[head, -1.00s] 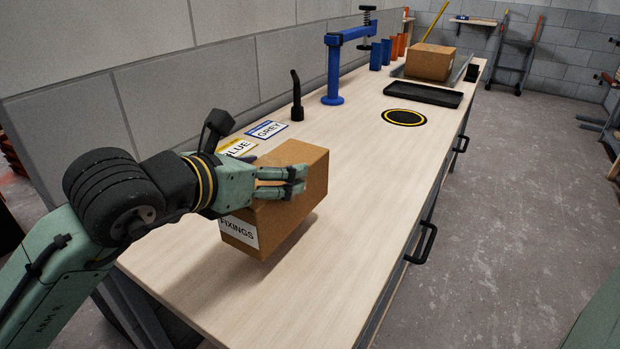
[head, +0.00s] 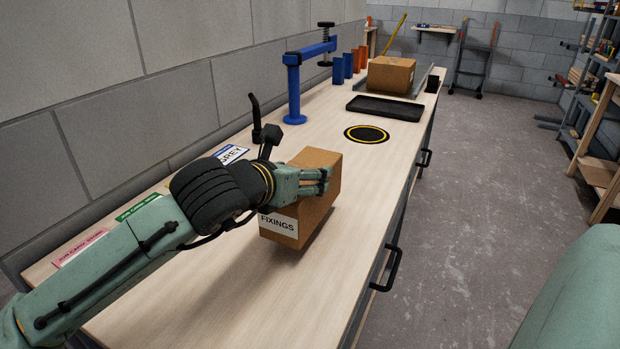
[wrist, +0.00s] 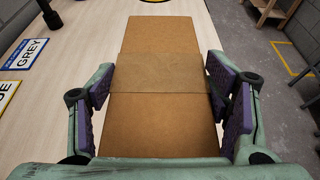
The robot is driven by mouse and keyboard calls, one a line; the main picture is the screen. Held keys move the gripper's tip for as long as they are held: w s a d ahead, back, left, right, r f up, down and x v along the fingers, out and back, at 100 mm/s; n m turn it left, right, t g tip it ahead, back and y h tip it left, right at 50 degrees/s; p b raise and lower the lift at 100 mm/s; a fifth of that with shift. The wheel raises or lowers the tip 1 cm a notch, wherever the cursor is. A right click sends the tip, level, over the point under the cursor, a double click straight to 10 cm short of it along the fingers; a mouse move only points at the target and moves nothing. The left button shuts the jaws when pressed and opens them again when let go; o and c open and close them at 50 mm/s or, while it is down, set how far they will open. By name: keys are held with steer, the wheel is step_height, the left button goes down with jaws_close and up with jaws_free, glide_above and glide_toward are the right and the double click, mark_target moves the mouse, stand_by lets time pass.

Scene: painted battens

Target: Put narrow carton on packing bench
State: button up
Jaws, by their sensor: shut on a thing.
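The narrow carton (head: 318,208) is a brown cardboard box with a white FIXINGS label on its near side. My gripper (head: 322,182) is shut on it, with its fingers across the upper part. In the wrist view the carton's taped top (wrist: 163,72) lies between the two purple finger pads. The carton is upright over the pale wood packing bench (head: 215,300), with a shadow close under it. I cannot tell whether its base touches the top or hangs just above. The far finger is mostly hidden in the head view.
A black disc with a yellow ring (head: 367,134) and a black tray (head: 385,107) lie beyond the carton. Another carton (head: 390,75) stands at the far end. A blue clamp stand (head: 294,90) and name cards, one reading GREY (head: 230,154), line the wall side.

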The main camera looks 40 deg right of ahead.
steer(key=d, duration=0.2)
steer(key=shift+w+d, duration=0.1)
steer(key=shift+d, duration=0.2)
steer(key=f, duration=0.1)
steer(key=f+p, duration=0.1)
steer(key=shift+d+f, duration=0.3)
steer(key=shift+f, duration=0.5)
steer(key=shift+f, duration=0.1)
steer(key=o, duration=2)
steer(key=shift+c, duration=0.2)
